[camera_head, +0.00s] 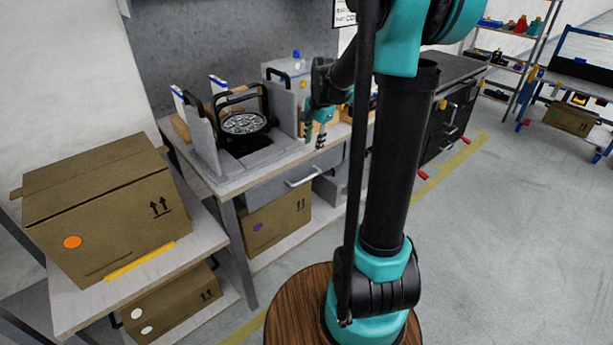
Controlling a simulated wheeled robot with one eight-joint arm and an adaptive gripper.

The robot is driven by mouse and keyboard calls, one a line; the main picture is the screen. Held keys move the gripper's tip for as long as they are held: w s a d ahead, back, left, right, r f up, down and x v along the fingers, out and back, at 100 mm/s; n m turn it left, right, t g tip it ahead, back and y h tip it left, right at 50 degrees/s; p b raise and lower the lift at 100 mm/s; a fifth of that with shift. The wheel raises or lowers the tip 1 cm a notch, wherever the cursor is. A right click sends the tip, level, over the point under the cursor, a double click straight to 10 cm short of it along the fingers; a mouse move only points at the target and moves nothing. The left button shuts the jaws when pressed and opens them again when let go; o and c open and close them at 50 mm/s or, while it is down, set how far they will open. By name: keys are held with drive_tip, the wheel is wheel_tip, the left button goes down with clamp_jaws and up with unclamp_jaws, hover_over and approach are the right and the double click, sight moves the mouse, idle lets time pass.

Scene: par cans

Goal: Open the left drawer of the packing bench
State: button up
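The packing bench (228,184) stands left of centre. A grey drawer front (265,192) sits under its top and looks closed, with a pale bar handle (304,178) on it. My gripper (314,143) hangs fingers down over the bench's front edge, above and a little right of the handle in the picture. Its two dark fingertips look apart, with nothing between them, and it is not touching the handle.
A par can (245,124) sits in a grey cradle (205,142) on the bench. A cardboard box (115,220) stands on a side table at left; another box (275,222) is on the bench's lower shelf. A dark cabinet (440,128) stands behind my arm. The right floor is clear.

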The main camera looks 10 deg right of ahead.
sight(306, 178)
drive_tip(key=w+f, duration=0.1)
drive_tip(key=f, duration=0.4)
drive_tip(key=w+a+f, duration=0.1)
drive_tip(key=f, duration=0.5)
drive_tip(key=w+f, duration=0.1)
drive_tip(key=f, duration=0.5)
drive_tip(key=shift+w+a, duration=0.15)
drive_tip(key=shift+a, duration=0.2)
drive_tip(key=shift+c, duration=0.2)
clamp_jaws()
